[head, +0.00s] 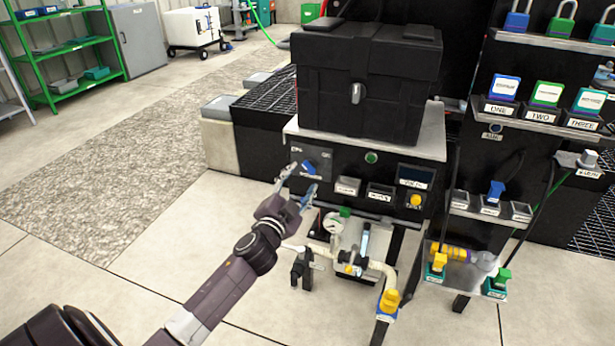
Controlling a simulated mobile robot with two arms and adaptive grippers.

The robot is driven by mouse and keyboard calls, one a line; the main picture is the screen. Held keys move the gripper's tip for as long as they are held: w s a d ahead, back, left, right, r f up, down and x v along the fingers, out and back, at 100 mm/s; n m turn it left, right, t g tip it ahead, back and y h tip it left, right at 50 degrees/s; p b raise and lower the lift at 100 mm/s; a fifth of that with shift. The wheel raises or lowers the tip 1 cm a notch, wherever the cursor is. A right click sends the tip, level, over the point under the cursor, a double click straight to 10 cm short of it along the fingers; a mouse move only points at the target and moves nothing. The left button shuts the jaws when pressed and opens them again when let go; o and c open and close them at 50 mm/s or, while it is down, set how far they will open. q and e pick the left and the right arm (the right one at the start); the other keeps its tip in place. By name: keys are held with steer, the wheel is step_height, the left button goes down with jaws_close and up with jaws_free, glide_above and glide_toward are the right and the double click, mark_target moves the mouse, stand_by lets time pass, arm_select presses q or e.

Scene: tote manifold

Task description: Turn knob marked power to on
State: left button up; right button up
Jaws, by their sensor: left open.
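A blue knob (309,167) sits at the left end of the black front panel (330,197) under a large black case. Small labels stand around it, too small to read, so I cannot tell its marked setting. My left gripper (302,178) comes in from the lower left and is open. Its two fingers point at the panel just in front of and below the knob, one on the left and one lower right. I cannot tell whether they touch the knob. My right gripper is not in view.
The black case (366,80) stands on the bench. A green button (371,157) and a yellow knob (415,201) share the panel. A gauge (334,222) and pipes with a yellow valve (389,301) sit below. Padlocks and labelled blocks fill the right rack. The floor at left is clear.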

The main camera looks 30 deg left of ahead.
mark_target(308, 169)
arm_select(q)
steer(key=x, duration=0.3)
steer(key=shift+w, duration=0.35)
steer(key=shift+w+a+b, duration=0.2)
steer(key=shift+w+b, duration=0.1)
steer(key=shift+w, duration=0.35)
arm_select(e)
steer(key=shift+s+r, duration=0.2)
arm_select(q)
steer(key=c, duration=1.2)
steer(key=shift+o, duration=0.2)
